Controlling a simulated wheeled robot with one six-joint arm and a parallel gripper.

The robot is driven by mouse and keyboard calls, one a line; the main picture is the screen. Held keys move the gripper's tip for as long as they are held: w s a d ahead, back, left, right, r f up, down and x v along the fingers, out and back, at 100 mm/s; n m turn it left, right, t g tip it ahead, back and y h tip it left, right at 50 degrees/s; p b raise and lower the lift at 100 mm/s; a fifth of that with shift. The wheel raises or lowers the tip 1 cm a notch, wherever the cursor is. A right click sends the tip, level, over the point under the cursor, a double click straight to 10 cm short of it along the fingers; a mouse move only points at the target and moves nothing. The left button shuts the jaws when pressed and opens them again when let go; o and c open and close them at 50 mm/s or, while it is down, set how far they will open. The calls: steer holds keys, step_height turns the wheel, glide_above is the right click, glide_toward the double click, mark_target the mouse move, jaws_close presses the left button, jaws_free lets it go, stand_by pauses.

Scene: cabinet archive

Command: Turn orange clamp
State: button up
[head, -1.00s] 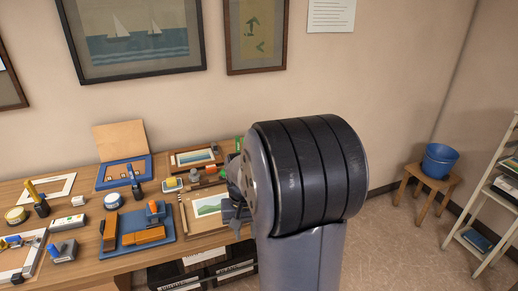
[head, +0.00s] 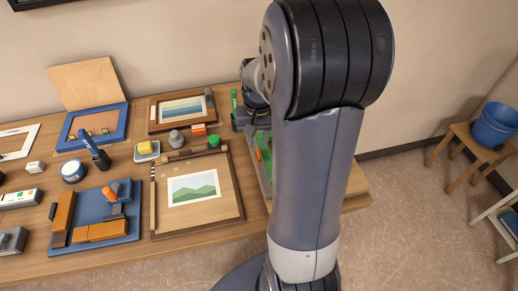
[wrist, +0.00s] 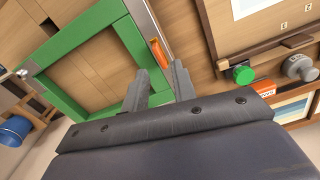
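An orange clamp handle (wrist: 158,52) lies along a metal strip at the edge of a green frame (wrist: 75,40) in the wrist view. In the head view the orange handle (head: 258,154) shows beside my arm on the green frame (head: 266,172), partly hidden by the arm. My gripper (wrist: 160,68) is open, with its two fingers pointing at the handle. The handle shows between and just beyond the fingertips, and I cannot tell whether they touch it. Another orange-topped clamp (head: 109,194) stands on a blue board (head: 130,218) at the left.
A wooden board with a landscape picture (head: 228,212) lies left of the green frame. A green-capped jar (wrist: 243,74) and a grey jar (wrist: 298,66) stand nearby. A blue bucket (head: 493,126) sits on a stool at the right.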

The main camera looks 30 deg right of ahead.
mark_target(258, 152)
step_height(258, 152, down, 3)
steer(key=shift+s+a+r+b, duration=0.1)
steer(key=shift+s+r+b, duration=0.05)
steer(key=shift+b, duration=0.65)
steer(key=shift+f, duration=0.25)
steer(key=shift+f, duration=0.2)
jaws_close()
